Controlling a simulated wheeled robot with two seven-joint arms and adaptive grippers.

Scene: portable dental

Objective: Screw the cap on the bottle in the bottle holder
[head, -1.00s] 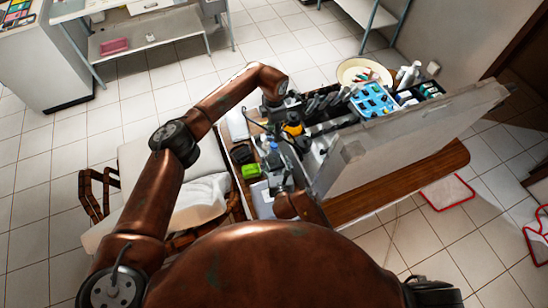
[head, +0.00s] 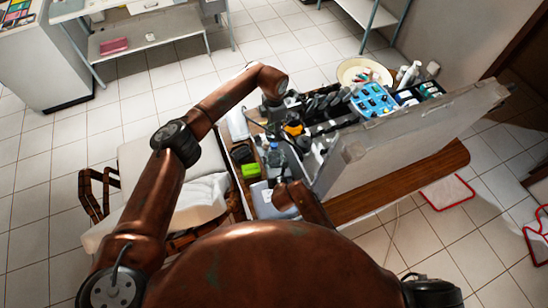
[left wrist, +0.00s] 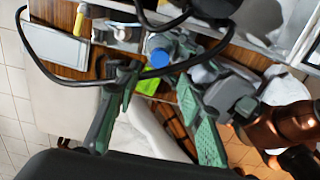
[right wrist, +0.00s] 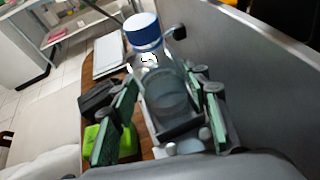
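The clear bottle (right wrist: 168,92) stands in the right wrist view, in a grey bottle holder (right wrist: 185,130). A blue cap (right wrist: 143,31) shows at its neck; I cannot tell whether it is threaded on. The blue cap also shows in the left wrist view (left wrist: 158,55), beyond the fingertips. My right gripper (right wrist: 167,84) is open, with one finger on each side of the bottle; contact is unclear. My left gripper (left wrist: 155,82) is open, with nothing visibly held between its fingers. In the head view the cap is small (head: 274,146).
A bright green box (head: 250,170) lies left of the bottle. A grey upright case panel (head: 385,140) stands to the right. A blue rack (head: 373,99) and a round bowl (head: 352,68) are at the back right. A black cable (left wrist: 60,75) crosses the left wrist view.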

